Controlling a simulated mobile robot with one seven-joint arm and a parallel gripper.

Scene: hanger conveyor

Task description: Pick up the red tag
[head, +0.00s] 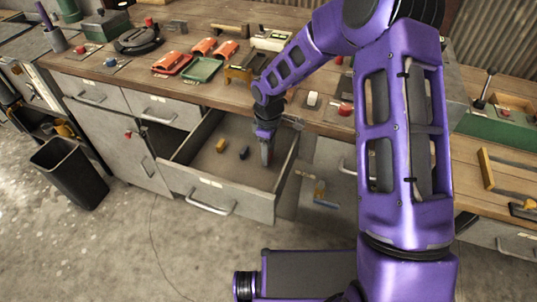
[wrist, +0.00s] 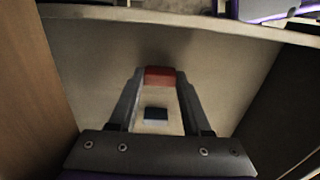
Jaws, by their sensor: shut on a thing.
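The red tag (wrist: 160,76) is between the fingertips of my gripper (wrist: 158,82) in the wrist view, and both fingers touch its sides. In the head view my gripper (head: 267,152) reaches down into the open drawer (head: 215,190), near its right side. The tag is mostly hidden there by the fingers. A dark blue block (wrist: 156,114) shows between the fingers in the wrist view, nearer the palm; I cannot tell its distance from them.
Red trays (head: 172,63) and a green tray (head: 202,69) sit on the bench. A black bin (head: 70,172) stands on the floor at left.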

